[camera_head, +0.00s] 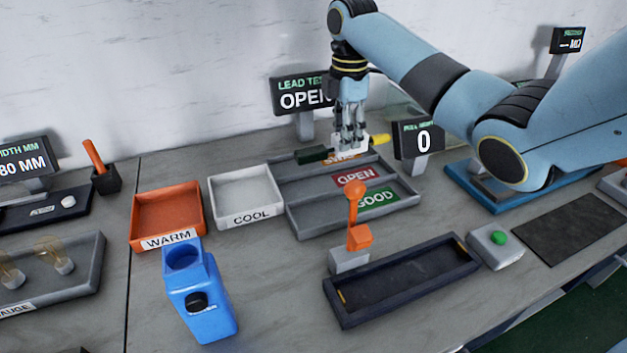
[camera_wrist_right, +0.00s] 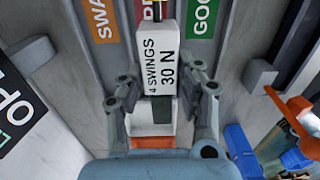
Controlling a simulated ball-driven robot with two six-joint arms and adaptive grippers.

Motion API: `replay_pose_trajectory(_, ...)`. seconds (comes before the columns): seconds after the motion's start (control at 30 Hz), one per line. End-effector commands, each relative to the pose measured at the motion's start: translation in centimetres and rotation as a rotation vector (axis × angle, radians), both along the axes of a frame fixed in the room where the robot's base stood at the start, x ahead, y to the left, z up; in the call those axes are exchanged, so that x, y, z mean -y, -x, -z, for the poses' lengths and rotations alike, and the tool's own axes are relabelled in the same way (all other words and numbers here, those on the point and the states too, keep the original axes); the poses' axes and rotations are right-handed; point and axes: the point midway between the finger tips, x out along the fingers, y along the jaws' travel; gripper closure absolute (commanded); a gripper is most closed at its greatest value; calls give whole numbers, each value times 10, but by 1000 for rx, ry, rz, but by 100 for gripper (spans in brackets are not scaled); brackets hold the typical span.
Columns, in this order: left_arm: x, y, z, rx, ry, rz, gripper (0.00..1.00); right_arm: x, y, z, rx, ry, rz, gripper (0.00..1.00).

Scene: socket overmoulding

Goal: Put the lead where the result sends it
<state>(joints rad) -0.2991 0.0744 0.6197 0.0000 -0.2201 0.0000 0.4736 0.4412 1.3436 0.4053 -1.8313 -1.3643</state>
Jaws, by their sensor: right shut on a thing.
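My right gripper (camera_head: 350,143) is shut on the lead, over the back of the grey sorting tray (camera_head: 300,217). The lead's white tag (camera_wrist_right: 162,60) reads "4 SWINGS 30 N" in the right wrist view, between the fingers (camera_wrist_right: 160,105). In the head view a dark green end (camera_head: 312,155) sticks out left and a yellow end (camera_head: 380,140) right. The tray has lanes labelled orange SWAP (camera_wrist_right: 101,18), red OPEN (camera_head: 356,177) and green GOOD (camera_head: 378,199). The lead test display (camera_head: 302,98) reads OPEN. Height above the tray is unclear. My left gripper is out of view.
An orange WARM tray (camera_head: 137,220) and a white COOL tray (camera_head: 246,183) stand left of the sorting tray. In front are an orange lever (camera_head: 356,205), a dark long tray (camera_head: 400,283) and a blue container (camera_head: 205,300). A small display (camera_head: 423,141) reads 0.

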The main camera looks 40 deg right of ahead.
Motion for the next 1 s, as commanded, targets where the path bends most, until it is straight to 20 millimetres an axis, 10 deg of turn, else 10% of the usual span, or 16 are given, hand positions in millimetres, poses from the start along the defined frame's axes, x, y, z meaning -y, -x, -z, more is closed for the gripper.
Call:
replay_pose_trajectory(0.17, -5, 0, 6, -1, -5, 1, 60, 1, -12, -5, 0, -1, 2, 100)
replay_pose_trajectory(1.0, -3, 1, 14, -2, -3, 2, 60, 1, -14, 90, 1, 0, 0, 100)
